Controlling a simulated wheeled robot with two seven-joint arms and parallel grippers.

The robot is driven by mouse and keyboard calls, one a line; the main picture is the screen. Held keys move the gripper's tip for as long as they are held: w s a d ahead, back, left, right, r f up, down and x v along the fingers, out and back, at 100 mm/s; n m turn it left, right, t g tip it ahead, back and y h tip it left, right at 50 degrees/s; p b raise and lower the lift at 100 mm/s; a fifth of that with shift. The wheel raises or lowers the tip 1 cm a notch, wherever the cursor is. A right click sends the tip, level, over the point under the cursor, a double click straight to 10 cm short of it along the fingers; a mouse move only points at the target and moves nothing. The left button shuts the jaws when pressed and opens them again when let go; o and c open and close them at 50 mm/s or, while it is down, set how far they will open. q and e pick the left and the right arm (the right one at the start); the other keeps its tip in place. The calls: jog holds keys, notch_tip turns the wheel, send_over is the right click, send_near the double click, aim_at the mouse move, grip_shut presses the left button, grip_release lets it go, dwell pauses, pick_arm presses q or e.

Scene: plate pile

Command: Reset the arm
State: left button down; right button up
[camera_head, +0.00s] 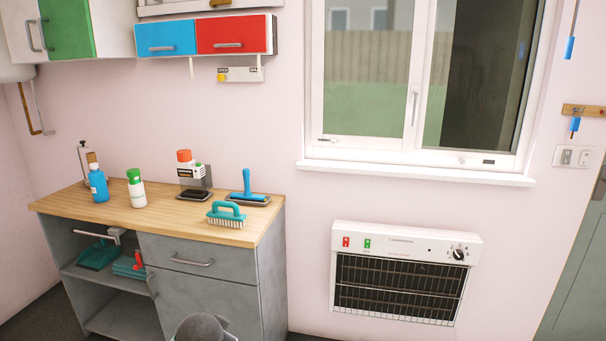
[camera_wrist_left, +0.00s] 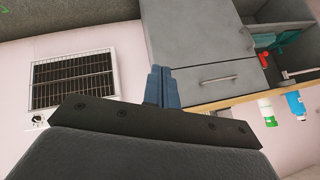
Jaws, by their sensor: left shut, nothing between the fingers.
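My left gripper (camera_wrist_left: 163,72) shows in the left wrist view. Its two dark blue fingers are pressed together with nothing between them. They point toward the grey cabinet (camera_wrist_left: 205,60) and the pale wall, and touch no object that I can see. In the head view only a grey rounded part of my arm shows at the bottom edge, in front of the cabinet (camera_head: 205,300); the fingers cannot be made out there. My right gripper is in neither view. No plates are in view.
The wooden countertop (camera_head: 150,212) holds a blue bottle (camera_head: 98,185), a green-capped bottle (camera_head: 136,188), a teal brush (camera_head: 226,214) and a blue-handled tool (camera_head: 247,185). A heater (camera_head: 400,275) hangs below the window. Floor shows at the cabinet's left.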

pick_arm(q)
jog(key=s+d+f+n+g, duration=0.1)
jog(key=s+f, duration=0.4)
jog(key=s, duration=0.7)
jog(key=s+d+f+n+g+h+p, duration=0.1)
jog(key=s+d+f+g, duration=0.2)
jog(key=s, duration=0.8)
jog(key=s+d+f+g+h+p, duration=0.1)
jog(key=s+d+f, duration=0.2)
jog(key=s+f, duration=0.4)
jog(key=s, duration=0.5)
jog(key=shift+s+f+n+g, duration=0.2)
jog(key=shift+s+n+g, duration=0.15)
jog(key=shift+n+g, duration=0.05)
